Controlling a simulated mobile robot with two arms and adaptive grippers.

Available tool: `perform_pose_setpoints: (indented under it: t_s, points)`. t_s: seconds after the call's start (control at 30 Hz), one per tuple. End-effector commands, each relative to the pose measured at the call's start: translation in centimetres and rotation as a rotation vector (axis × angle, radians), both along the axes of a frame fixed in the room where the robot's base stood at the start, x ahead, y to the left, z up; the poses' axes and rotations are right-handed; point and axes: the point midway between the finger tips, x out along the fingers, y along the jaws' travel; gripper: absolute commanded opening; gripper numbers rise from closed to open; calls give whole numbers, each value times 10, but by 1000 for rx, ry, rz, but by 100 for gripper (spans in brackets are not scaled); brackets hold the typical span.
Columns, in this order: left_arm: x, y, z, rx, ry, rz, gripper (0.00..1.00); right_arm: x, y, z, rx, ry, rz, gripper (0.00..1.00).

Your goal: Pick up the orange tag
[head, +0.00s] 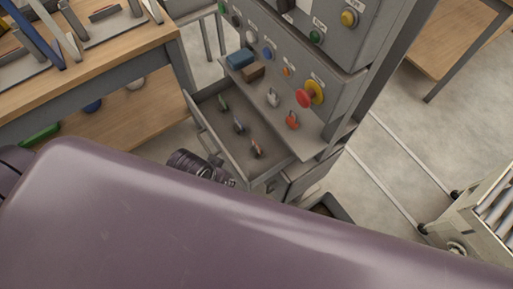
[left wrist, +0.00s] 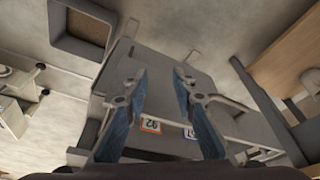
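In the head view an orange tag (head: 256,149) stands in the open grey drawer (head: 203,128), nearest the drawer's front right. A blue-purple tag (head: 238,124) and a green tag (head: 223,102) stand behind it in a row. In the left wrist view an orange-edged numbered tag (left wrist: 151,125) shows beyond and between my fingers, beside a blue-edged one (left wrist: 190,132). My left gripper (left wrist: 160,75) has blue finger pads spread apart with nothing between the tips. In the head view its fingers are hidden; only the dark wrist shows beside the drawer. My right gripper is not in view.
A shelf above the drawer holds a red-orange padlock-like piece (head: 292,121), a grey one (head: 272,98), and blue and brown blocks. A red knob (head: 306,98) juts from the panel. A wooden bench (head: 110,60) stands left, a roller conveyor (head: 490,215) right.

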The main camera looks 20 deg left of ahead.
Motion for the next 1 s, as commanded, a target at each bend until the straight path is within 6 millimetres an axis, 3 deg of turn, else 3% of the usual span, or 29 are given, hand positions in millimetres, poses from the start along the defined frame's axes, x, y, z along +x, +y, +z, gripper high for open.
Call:
perform_pose_setpoints:
  t_s: [0.13, 0.2, 0.7, 0.87, 1.0]
  points:
    - [2, -10, 41, -32, -23, 7, 25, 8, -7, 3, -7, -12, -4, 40]
    - [9, -26, 60, -75, -32, 17, 25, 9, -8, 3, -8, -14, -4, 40]
    - [70, -130, 59, -301, 126, 204, 25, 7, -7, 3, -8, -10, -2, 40]
    - [93, -131, 49, -270, 235, 396, 25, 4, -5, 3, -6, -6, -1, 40]
    - [117, -106, 42, -199, 290, 626, 25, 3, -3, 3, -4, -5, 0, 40]
